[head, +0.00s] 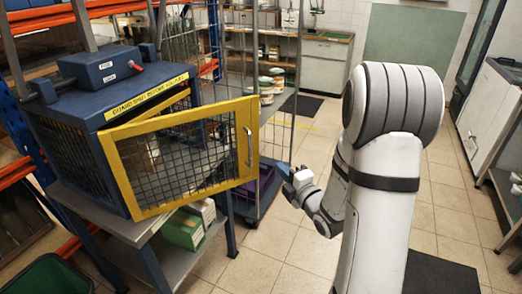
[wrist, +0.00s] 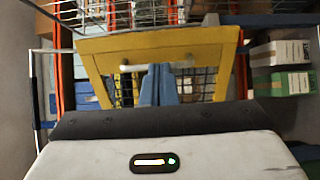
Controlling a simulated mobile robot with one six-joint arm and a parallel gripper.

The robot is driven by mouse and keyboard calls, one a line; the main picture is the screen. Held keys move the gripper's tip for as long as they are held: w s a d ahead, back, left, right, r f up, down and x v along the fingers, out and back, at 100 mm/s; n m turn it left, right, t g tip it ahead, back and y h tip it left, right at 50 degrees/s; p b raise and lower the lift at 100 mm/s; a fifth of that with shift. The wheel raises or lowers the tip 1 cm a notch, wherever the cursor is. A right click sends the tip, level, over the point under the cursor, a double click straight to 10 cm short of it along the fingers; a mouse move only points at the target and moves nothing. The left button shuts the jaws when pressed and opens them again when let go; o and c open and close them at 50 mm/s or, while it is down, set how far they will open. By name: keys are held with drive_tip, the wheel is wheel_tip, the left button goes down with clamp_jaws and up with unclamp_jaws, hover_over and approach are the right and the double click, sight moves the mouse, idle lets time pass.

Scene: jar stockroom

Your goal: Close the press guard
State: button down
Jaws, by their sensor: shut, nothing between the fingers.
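The press guard (head: 122,177) is a yellow-framed mesh door on the blue press (head: 72,117). It stands swung open, its free edge with a grey handle (head: 249,147) reaching out to the right. My gripper (head: 287,174) is to the right of that edge, apart from the handle in the head view. In the wrist view the guard's yellow frame (wrist: 205,40) is ahead, and my blue fingers (wrist: 166,84) are together, with nothing held, and overlap the handle (wrist: 130,68). I cannot tell from the wrist view whether they touch it.
The press stands on a grey table with a green box (head: 183,230) on the shelf below. A wire cage trolley with a purple crate (head: 264,186) is behind the guard. A green bin (head: 50,276) is at the front left. Tiled floor (head: 275,250) is clear in front.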

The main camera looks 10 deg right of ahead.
sight(256, 144)
drive_tip(key=p+x, duration=0.3)
drive_tip(key=x, duration=1)
drive_tip(key=shift+a, duration=0.15)
